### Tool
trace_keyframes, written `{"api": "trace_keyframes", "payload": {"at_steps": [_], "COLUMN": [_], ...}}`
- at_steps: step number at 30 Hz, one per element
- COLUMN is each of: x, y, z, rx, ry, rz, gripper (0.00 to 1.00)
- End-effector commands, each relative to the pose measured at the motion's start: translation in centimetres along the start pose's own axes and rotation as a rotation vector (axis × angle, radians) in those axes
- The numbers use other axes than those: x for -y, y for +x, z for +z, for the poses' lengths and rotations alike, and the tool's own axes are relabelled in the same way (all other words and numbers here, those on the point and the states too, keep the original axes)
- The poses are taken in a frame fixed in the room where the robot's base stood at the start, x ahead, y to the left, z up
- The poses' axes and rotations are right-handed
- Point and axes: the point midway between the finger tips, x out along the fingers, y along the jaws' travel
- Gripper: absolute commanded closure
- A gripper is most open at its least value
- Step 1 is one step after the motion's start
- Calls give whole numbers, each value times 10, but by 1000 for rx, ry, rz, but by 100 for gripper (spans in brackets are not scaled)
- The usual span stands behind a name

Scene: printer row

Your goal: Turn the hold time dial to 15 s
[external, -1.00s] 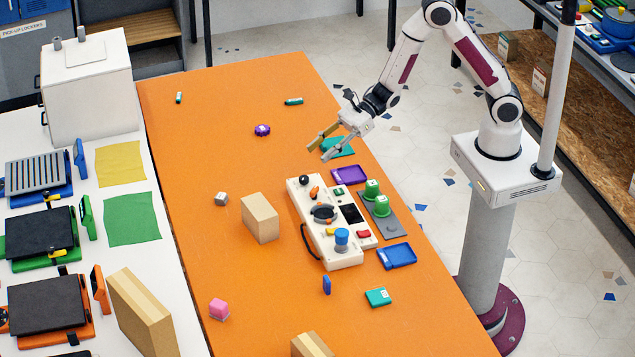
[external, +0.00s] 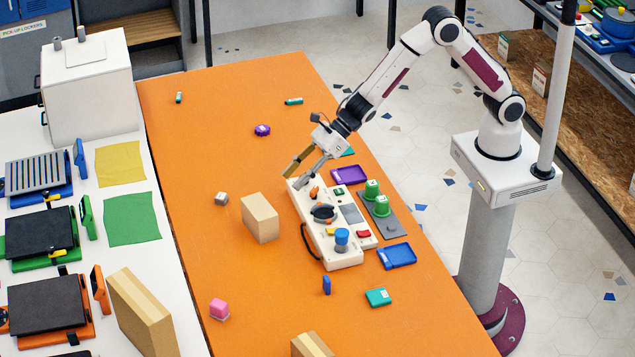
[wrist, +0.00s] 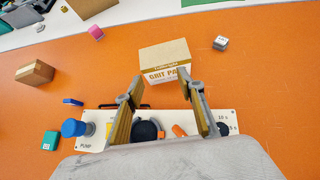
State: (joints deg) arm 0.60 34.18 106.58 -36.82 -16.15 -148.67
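The hold time dial (wrist: 222,129) is a small dark knob at the right end of the cream control panel (wrist: 100,115) in the wrist view. In the external view the dial is at the panel's far end, largely hidden by my gripper. My gripper (external: 292,182) is open and empty, its fingertips low over that end. In the wrist view my gripper (wrist: 160,79) has its fingers spread, with the dial just outside the right finger. I cannot tell whether it touches anything.
The panel also carries an orange lever (external: 314,192), a black round part (external: 323,213) and a blue knob (external: 341,237). A cardboard box (external: 260,218) stands left of it. Green-topped pots (external: 381,206) and a purple tray (external: 348,175) are close on the right.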

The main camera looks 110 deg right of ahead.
Motion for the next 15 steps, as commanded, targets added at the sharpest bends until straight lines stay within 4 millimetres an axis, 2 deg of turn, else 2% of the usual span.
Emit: {"api": "trace_keyframes", "payload": {"at_steps": [8,15], "x": [3,12], "y": [6,0], "z": [4,0], "rx": [-113,-209], "ry": [153,312], "rz": [-117,-239], "gripper": [62,62]}}
